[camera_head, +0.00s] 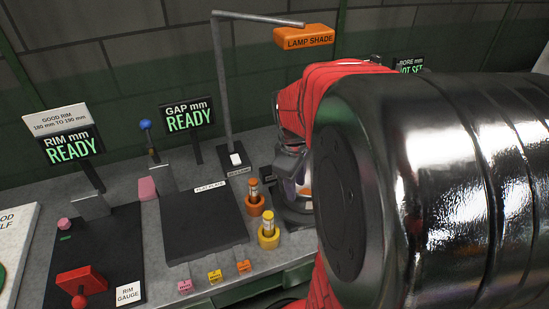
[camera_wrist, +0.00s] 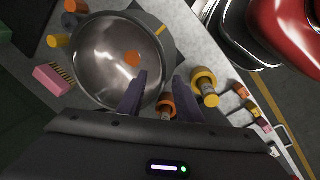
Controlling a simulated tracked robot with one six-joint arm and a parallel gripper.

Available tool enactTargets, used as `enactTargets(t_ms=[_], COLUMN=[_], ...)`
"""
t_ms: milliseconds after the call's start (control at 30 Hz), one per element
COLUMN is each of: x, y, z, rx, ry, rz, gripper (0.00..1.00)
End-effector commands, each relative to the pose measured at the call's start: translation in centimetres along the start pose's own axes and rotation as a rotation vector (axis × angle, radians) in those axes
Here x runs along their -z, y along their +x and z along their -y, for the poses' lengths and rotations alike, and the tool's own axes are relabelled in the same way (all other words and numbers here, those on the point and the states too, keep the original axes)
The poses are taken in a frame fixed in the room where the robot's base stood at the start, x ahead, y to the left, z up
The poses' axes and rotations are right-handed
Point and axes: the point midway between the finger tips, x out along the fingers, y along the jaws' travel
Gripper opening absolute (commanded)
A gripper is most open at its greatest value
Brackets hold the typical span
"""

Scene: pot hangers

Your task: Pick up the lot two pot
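A round shiny metal pot (camera_wrist: 105,52) fills the upper left of the wrist view, open side toward the camera. It has an orange spot inside and a yellow mark on its rim. I cannot read a lot number on it. My gripper (camera_wrist: 160,92) is open, its two purple fingers apart. The left finger overlaps the pot's inside and the right finger lies outside the wall, so the rim is between them in the picture. I cannot tell if they touch it. In the head view my gripper (camera_head: 290,180) is partly hidden by my arm, which also hides most of the pot.
Orange and yellow pegs (camera_head: 268,232) stand close to the pot. A black flat plate (camera_head: 200,225) and a rim gauge with a red handle (camera_head: 82,282) lie to the left. A lamp post (camera_head: 225,90) with an orange shade rises behind. Small coloured tags line the front edge.

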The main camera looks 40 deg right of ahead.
Motion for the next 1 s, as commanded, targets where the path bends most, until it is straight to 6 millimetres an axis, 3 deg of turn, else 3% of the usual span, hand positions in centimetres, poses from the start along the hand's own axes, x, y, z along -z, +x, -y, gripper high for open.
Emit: enactTargets(t_ms=[500, 1000], x=[0.0, 0.1], y=[5.0, 5.2], z=[0.2, 0.1], rx=[0.001, 0.000], ry=[0.000, 0.001], rz=[0.002, 0.000], gripper=[0.32, 0.32])
